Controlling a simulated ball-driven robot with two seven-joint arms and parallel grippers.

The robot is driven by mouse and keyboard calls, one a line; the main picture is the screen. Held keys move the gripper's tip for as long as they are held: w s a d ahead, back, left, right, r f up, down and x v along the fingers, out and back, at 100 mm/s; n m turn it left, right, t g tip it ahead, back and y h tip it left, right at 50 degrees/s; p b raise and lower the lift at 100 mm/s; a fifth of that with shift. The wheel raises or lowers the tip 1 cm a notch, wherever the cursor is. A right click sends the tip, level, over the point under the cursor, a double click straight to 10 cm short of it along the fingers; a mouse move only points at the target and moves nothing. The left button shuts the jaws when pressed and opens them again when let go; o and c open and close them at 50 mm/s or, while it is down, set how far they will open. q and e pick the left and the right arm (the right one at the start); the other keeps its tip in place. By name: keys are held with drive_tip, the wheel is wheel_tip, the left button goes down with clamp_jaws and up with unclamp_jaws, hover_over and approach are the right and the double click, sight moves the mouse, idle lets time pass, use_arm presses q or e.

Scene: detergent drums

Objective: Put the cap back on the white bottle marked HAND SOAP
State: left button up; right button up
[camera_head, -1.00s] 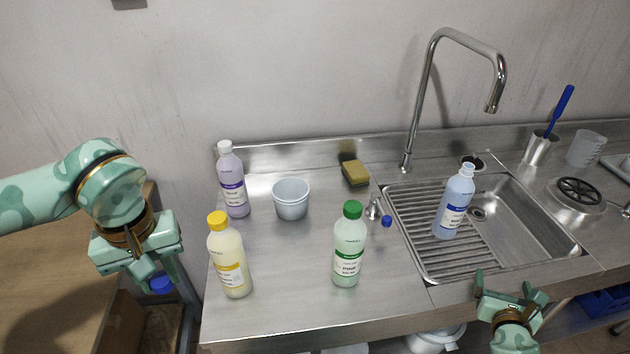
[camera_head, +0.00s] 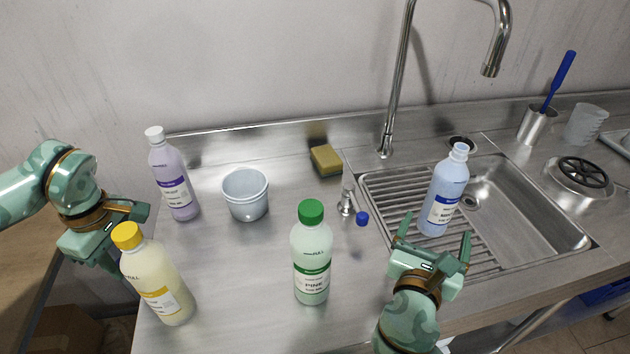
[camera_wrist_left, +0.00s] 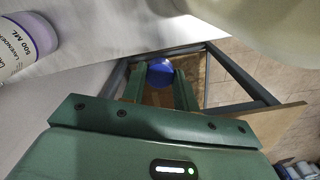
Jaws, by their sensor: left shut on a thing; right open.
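A pale blue bottle (camera_head: 443,195) with a blue-and-white label and no coloured cap on its neck stands upright on the sink's ribbed drainer; its label is too small to read fully. My right gripper (camera_head: 435,238) is open just in front of its lower part; I cannot tell whether the fingers reach around it. My left gripper (camera_wrist_left: 160,90) is shut on a blue cap (camera_wrist_left: 160,72), seen between its fingers in the left wrist view. In the head view, the left gripper is at the counter's left end, its fingertips and the cap hidden behind the yellow-capped bottle (camera_head: 158,280).
A lavender bottle (camera_head: 173,180), a green-capped bottle (camera_head: 311,262), a grey-white tub (camera_head: 246,195) and a sponge (camera_head: 326,160) stand on the counter. A small tap with a blue knob (camera_head: 362,218) is left of the sink. A tall faucet (camera_head: 393,100) rises behind it.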

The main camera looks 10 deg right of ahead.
sight(441, 203)
use_arm(q)
drive_tip(key=shift+s+r, duration=0.1)
use_arm(e)
drive_tip(key=shift+s+r, duration=0.1)
use_arm(q)
wheel_tip(441, 203, down, 2)
drive_tip(key=shift+f+b, duration=0.1)
drive_tip(key=shift+b, duration=0.6)
use_arm(e)
drive_tip(key=x, duration=0.6)
drive_tip(key=shift+w+d, duration=0.15)
drive_tip(key=shift+w, duration=0.25)
drive_tip(key=x, duration=0.1)
drive_tip(key=b+x, duration=0.1)
drive_tip(key=x, duration=0.3)
drive_tip(key=shift+w+f+b, duration=0.1)
drive_tip(key=shift+f+b, duration=0.15)
drive_tip(key=shift+b, duration=0.15)
drive_tip(key=shift+w, duration=0.15)
use_arm(q)
wheel_tip(441, 203, down, 2)
drive_tip(key=shift+f, duration=0.15)
use_arm(e)
drive_tip(key=shift+r, duration=0.15)
